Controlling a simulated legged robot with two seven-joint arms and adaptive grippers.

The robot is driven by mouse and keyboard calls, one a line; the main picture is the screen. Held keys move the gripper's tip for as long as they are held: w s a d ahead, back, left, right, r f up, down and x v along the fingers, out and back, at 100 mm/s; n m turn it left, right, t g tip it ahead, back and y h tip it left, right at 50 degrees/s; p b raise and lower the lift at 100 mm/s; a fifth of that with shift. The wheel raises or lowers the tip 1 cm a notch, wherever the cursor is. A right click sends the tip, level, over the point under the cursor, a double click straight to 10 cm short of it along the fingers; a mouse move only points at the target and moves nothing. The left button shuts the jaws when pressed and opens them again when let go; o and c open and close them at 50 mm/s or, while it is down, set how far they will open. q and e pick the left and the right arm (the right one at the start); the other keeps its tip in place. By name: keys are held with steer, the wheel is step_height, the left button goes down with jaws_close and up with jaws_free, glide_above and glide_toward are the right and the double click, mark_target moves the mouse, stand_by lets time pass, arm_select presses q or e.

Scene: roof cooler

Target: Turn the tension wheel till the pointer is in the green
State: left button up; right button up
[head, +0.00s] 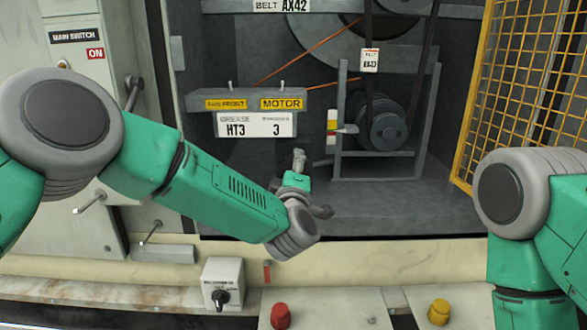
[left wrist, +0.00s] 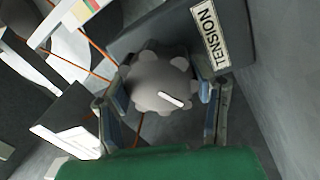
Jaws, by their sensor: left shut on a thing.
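The tension wheel (left wrist: 158,78), a grey lobed knob with a white mark, fills the middle of the left wrist view. My left gripper (left wrist: 164,88) has one finger on each side of it and is shut on it. A TENSION label (left wrist: 208,36) is on the grey block beside it. In the head view my left gripper (head: 299,162) reaches into the cabinet, and I cannot make out the wheel there. A small colored scale (head: 332,126) with a grey pointer (head: 347,129) is just above and right of the gripper. The exact pointer reading is too small to tell. My right gripper is out of view.
A motor (head: 383,125) with belts stands behind a grey frame. A yellow mesh guard (head: 520,85) is at the right. A red button (head: 280,315), a yellow button (head: 438,312) and a black selector knob (head: 221,298) are along the front ledge.

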arm_select(q)
steer(key=shift+s+d+f, duration=0.2)
steer(key=shift+d+f, duration=0.05)
steer(key=shift+f, duration=0.25)
steer(key=o, duration=1.2)
steer(key=shift+w+r, duration=0.15)
steer(key=shift+r, duration=0.1)
steer(key=s, duration=0.4)
steer(key=s+f, duration=0.1)
steer(key=s, duration=0.7)
steer(key=shift+a+f, duration=0.1)
steer(key=shift+f, duration=0.2)
